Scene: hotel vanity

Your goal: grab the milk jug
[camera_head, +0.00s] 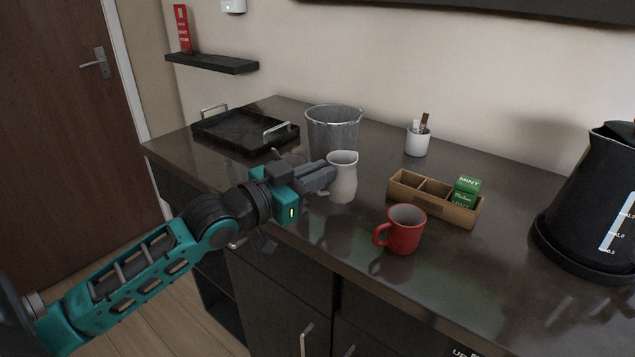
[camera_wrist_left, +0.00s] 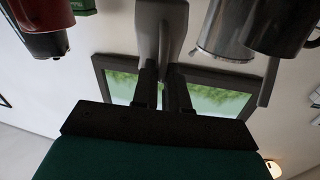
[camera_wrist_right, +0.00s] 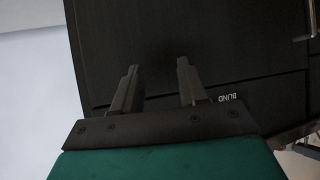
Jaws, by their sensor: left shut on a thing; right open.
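The milk jug (camera_head: 343,180) is a small pale grey-white pitcher. It stands upright near the front edge of the dark counter, left of the red mug. My left gripper (camera_head: 325,176) reaches it from the left and is shut on it at the handle side. In the left wrist view the jug (camera_wrist_left: 178,22) is at the top middle, with its handle between the closed fingers (camera_wrist_left: 163,78). The exact grip is partly hidden. My right gripper (camera_wrist_right: 157,85) is open and empty in front of dark cabinet fronts, and does not show in the head view.
A metal bucket (camera_head: 333,132) stands close behind the jug. A black tray (camera_head: 240,133) is at the back left. The red mug (camera_head: 405,232), a wooden box (camera_head: 450,208), a white cup (camera_head: 418,143) and a black kettle (camera_head: 595,200) are to the right.

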